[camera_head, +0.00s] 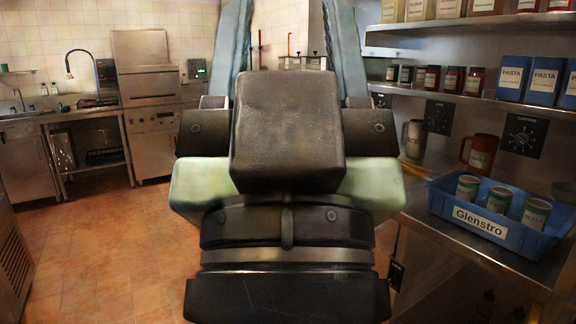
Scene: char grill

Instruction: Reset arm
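My gripper (288,40) fills the middle of the head view, very close to the camera. A dark block sits over its pale green body, with a black ring-shaped wrist below. Two bluish finger parts rise from dark joints at the left and right and run out past the top edge. They stand apart where they show, with background visible between them. The fingertips are out of frame, so I cannot tell whether it is open or shut. No held object shows in the visible part.
A steel counter at the right bears a blue Glenstro crate (435,209) with several cans. A brown mug (480,153) stands behind it. Shelves (470,101) with jars and blue pasta boxes are above. Tiled floor (110,255) is clear at the left, before a sink and steel appliance (148,85).

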